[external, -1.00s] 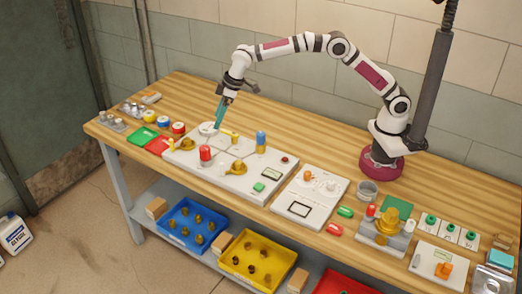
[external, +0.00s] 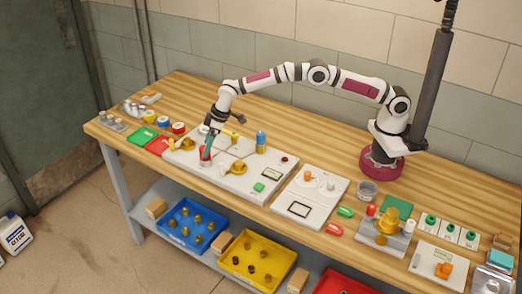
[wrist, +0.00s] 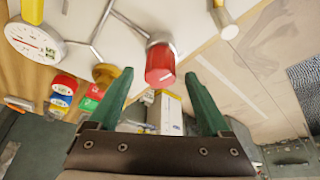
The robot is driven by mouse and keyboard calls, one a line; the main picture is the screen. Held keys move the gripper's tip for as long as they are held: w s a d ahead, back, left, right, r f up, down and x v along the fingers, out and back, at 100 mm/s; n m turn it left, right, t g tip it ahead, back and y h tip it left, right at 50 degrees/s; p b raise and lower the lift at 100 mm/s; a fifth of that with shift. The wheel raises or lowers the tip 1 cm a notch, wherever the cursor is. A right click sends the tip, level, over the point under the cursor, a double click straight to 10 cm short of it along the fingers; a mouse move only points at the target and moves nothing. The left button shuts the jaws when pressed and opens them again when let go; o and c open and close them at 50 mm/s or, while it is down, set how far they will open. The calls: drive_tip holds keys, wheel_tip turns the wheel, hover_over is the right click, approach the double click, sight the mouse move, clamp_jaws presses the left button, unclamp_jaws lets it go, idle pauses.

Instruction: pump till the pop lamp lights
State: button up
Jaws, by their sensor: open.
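A white panel (external: 222,182) on the bench carries a red cylinder (external: 204,154), brass valve parts (external: 238,168), and a small dark red dome (external: 284,159) that may be the lamp; I see no glow on it. My gripper (external: 209,148) points down at the red cylinder and partly covers it. In the wrist view the red cylinder (wrist: 160,66) stands on a metal stem, ahead of and between my open fingers (wrist: 158,82). I cannot tell whether they touch it. A white round gauge (wrist: 35,42) is at the upper left there.
A blue cylinder (external: 261,141), a small display (external: 271,174) and a green block (external: 259,187) are on the panel's right part. A second white panel (external: 310,196) stands to the right. The bench behind the panels is mostly clear wood.

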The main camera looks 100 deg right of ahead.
drive_tip(key=shift+x, duration=1.6)
clamp_jaws()
drive_tip(key=m+h, duration=0.1)
drive_tip(key=m, duration=0.4)
drive_tip(key=shift+g+h, duration=0.4)
unclamp_jaws()
drive_tip(key=v, duration=1.5)
drive_tip(key=shift+r, duration=0.35)
drive_tip(key=shift+a, duration=0.1)
